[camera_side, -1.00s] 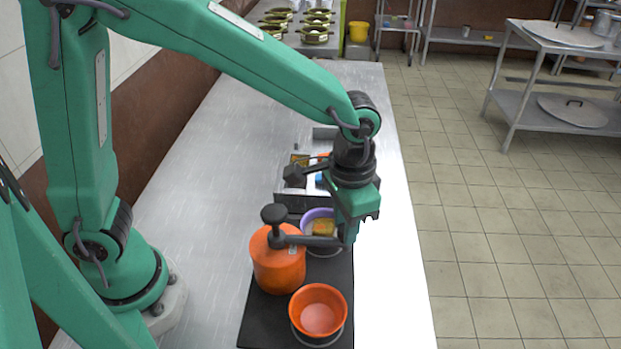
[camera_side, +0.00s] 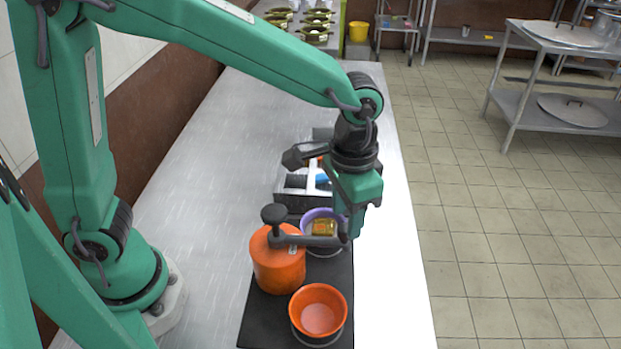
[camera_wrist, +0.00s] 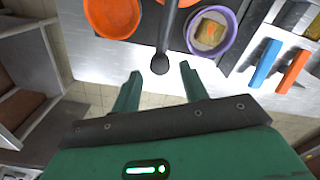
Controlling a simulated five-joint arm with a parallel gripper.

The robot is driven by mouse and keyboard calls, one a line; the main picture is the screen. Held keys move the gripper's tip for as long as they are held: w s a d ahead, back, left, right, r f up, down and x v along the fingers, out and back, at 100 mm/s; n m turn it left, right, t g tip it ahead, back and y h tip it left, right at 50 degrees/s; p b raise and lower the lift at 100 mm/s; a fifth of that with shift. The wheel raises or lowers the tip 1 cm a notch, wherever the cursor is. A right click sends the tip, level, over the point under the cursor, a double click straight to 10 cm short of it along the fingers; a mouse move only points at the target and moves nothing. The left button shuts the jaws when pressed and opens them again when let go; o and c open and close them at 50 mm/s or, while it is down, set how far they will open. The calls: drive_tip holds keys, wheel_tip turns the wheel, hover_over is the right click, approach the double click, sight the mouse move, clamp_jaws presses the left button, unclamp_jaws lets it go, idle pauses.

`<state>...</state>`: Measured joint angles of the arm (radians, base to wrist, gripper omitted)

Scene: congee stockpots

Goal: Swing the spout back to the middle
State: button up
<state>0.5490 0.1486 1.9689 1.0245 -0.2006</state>
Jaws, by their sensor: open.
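A squat orange dispenser (camera_side: 278,266) with a black knob on top stands on a dark mat. Its dark spout (camera_side: 311,240) sticks out to the right, with its end at my gripper. In the wrist view the spout (camera_wrist: 167,35) runs between the two bowls, nearer the purple one, and its rounded tip lies just ahead of the gap between my fingers. My gripper (camera_wrist: 159,72) is open, one finger on each side of the spout's line; contact is not visible. In the side view my gripper (camera_side: 350,228) partly hides the spout's end.
An orange bowl (camera_side: 319,311) stands at the front of the mat (camera_side: 264,326). A purple-rimmed bowl (camera_wrist: 230,46) with a yellow-brown piece inside stands behind the spout. Beyond is a metal tray with blue (camera_wrist: 265,63) and orange (camera_wrist: 292,72) pieces.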

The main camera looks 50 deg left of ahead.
drive_tip(key=shift+r, duration=2.2)
drive_tip(key=shift+a+r, duration=0.2)
drive_tip(key=shift+a, duration=0.2)
drive_tip(key=s+a+r+n+t, duration=0.1)
drive_tip(key=s+a+n+t, duration=0.1)
drive_tip(key=s+a, duration=0.3)
drive_tip(key=s+a+r+n+t, duration=0.2)
drive_tip(key=s+a, duration=0.3)
drive_tip(key=a, duration=0.9)
drive_tip(key=shift+s+a+t, duration=0.15)
drive_tip(key=shift+s+t, duration=0.05)
drive_tip(key=shift+t, duration=0.6)
drive_tip(key=shift+r, duration=0.1)
